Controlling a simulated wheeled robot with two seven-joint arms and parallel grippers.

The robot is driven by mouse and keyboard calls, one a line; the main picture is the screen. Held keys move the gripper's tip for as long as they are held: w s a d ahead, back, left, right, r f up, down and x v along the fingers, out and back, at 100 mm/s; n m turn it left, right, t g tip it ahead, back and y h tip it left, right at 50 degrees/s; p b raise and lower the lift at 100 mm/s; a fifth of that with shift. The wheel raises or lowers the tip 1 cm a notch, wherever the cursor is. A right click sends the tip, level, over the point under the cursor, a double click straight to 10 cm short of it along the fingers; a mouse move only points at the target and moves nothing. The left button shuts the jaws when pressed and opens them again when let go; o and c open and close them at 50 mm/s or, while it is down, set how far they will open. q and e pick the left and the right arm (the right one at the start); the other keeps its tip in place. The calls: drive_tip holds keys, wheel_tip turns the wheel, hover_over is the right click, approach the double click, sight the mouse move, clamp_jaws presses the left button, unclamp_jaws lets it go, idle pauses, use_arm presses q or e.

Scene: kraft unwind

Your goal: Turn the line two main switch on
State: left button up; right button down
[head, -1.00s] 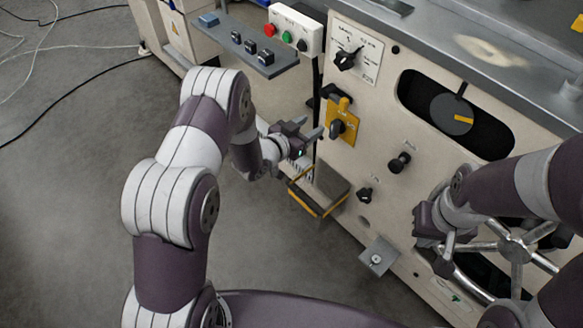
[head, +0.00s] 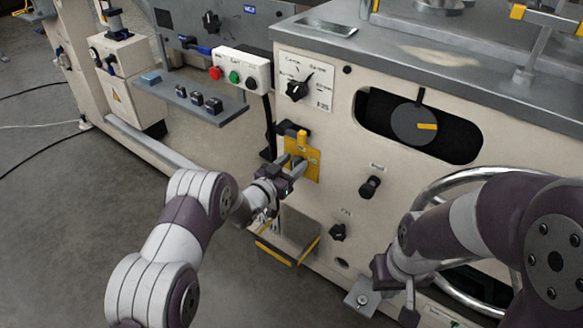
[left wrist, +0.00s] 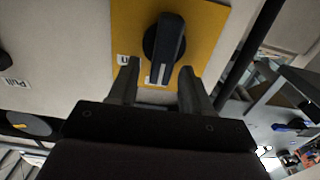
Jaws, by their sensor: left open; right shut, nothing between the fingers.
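The main switch is a black rotary handle on a yellow plate (head: 314,164) on the cream machine front. In the left wrist view, the black handle (left wrist: 165,42) stands lengthwise along the view, its white-marked end toward my fingers, with a small white label beside it. My left gripper (head: 294,166) is open in front of the plate; in the left wrist view its fingers (left wrist: 158,80) lie either side of the handle's near end. Contact cannot be told. In the head view the gripper partly hides the handle. My right gripper (head: 392,288) is shut and empty, low beside the handwheel.
A selector knob (head: 298,90) sits above the switch; black knobs (head: 370,187) are to its right. A button box (head: 240,70) and a shelf with rocker switches (head: 205,106) are at upper left. A handwheel (head: 440,185) stands by my right arm. A yellow-edged step (head: 285,240) is below.

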use_arm(q)
clamp_jaws()
drive_tip(key=shift+s+d+f+m+b, duration=0.35)
drive_tip(key=shift+m+b, duration=0.9)
drive_tip(key=shift+m, duration=1.75)
drive_tip(key=shift+s+d+f+m+b, duration=0.15)
drive_tip(key=shift+d+f+m+b, duration=0.3)
drive_tip(key=shift+m+b, duration=1.7)
drive_tip(key=shift+s+d+f+m+b, duration=0.3)
drive_tip(key=shift+f+m, duration=0.25)
drive_tip(key=shift+m, duration=3.3)
